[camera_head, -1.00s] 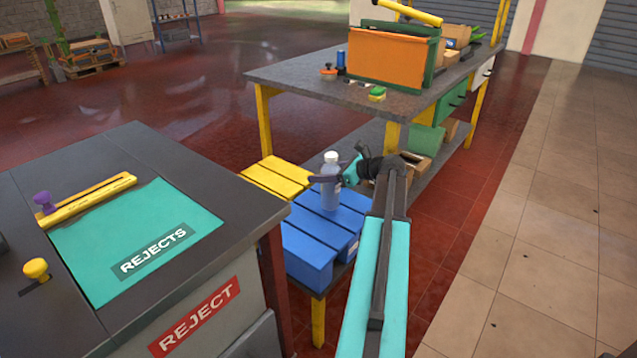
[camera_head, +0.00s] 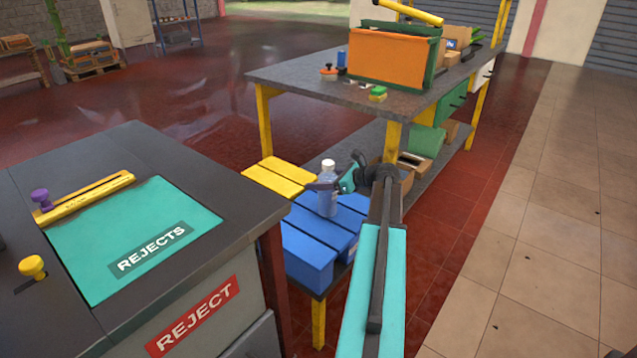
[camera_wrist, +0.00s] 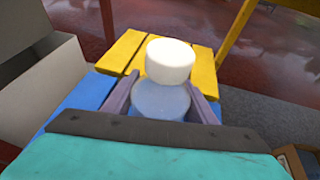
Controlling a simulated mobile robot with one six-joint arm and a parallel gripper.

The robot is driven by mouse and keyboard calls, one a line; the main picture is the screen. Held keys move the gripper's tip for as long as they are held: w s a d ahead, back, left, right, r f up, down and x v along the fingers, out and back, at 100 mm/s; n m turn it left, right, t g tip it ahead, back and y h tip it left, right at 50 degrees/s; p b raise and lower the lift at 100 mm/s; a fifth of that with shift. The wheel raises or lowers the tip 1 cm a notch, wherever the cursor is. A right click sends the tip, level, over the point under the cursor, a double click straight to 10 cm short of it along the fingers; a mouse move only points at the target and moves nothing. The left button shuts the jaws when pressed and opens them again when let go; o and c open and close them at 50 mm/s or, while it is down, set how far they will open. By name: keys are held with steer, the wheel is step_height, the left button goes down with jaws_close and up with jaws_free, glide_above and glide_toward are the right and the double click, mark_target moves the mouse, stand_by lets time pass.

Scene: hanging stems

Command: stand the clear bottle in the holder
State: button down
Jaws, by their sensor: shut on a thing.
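The clear bottle (camera_head: 327,196) has a white cap and looks upright over the blue slatted surface in the head view. My gripper (camera_head: 324,184) is shut on the bottle's upper part from the right side. In the wrist view the bottle (camera_wrist: 160,98) sits between the two purple-grey fingers of my gripper (camera_wrist: 160,104), its white cap towards me. I cannot tell whether its base touches the blue slats (camera_head: 309,258). No holder can be made out for certain in either view.
A dark counter (camera_head: 240,203) with a teal "REJECTS" mat (camera_head: 100,240) stands at the left. Yellow slats (camera_head: 277,180) adjoin the blue ones. Behind is a grey workbench (camera_head: 300,82) with an orange bin (camera_head: 390,60). Tiled floor at the right is clear.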

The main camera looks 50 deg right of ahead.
steer(key=c, duration=0.8)
jaws_free()
steer(key=shift+o, duration=0.2)
steer(key=shift+s+d+r, duration=0.1)
steer(key=shift+s+r, duration=0.15)
steer(key=shift+s, duration=0.2)
steer(key=p+v, duration=0.2)
steer(key=v, duration=0.9)
